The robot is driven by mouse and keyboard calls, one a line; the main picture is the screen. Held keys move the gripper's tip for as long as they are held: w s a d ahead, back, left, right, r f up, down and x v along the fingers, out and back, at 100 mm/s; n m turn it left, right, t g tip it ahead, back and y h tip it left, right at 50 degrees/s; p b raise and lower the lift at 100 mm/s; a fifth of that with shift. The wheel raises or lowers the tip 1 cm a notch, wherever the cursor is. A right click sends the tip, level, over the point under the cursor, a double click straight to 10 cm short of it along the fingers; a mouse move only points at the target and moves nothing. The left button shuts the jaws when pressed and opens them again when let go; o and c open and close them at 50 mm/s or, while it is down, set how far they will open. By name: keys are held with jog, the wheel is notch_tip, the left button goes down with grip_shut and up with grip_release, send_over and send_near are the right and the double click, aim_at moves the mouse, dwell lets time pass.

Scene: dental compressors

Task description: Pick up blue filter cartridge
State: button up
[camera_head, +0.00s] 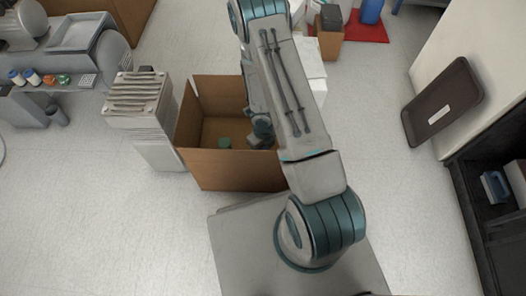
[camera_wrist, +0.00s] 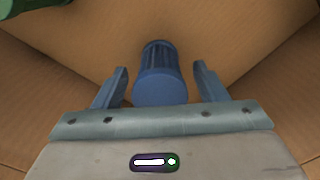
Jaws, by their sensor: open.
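The blue filter cartridge (camera_wrist: 158,75) is a ribbed cylinder with a smooth round end, inside a cardboard box. In the wrist view it lies between the two fingers of my gripper (camera_wrist: 160,84), with a gap on each side. My gripper is open and reaches down into the cardboard box (camera_head: 235,172). In the head view my arm hides much of the box's right side, and I cannot make out the cartridge there.
A green item (camera_head: 224,143) lies on the box floor. A white ridged stack (camera_head: 140,100) stands close on the box's left. A dark shelf (camera_head: 480,215) and a leaning brown tray (camera_head: 442,105) are at the right. The floor at the lower left is clear.

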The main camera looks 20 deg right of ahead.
jog(key=c, duration=1.1)
